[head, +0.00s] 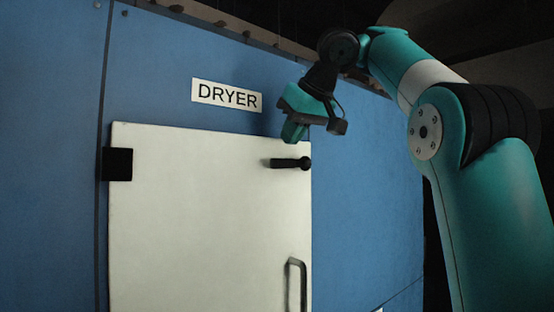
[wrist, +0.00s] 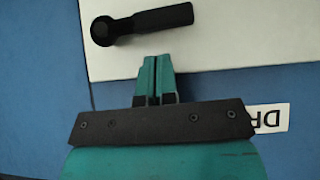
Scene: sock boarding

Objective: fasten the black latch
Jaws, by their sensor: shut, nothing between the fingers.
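The black latch (head: 290,163) is a short bar with a round knob at its right end, near the upper right corner of the white dryer door (head: 190,215). It lies about level across the door. The latch also shows at the top of the wrist view (wrist: 142,23), its knob at the left there. My gripper (head: 293,134) is just above the latch near the door's top edge, apart from it in the picture. In the wrist view my gripper (wrist: 155,62) has its teal fingers together, with nothing between them. The door looks closed against the blue panel.
A grey handle (head: 297,283) stands out from the door's lower right. A black hinge (head: 117,164) is at the door's left edge. A white DRYER sign (head: 227,96) is on the blue panel (head: 365,200) above the door. The space in front of the door's left and middle is clear.

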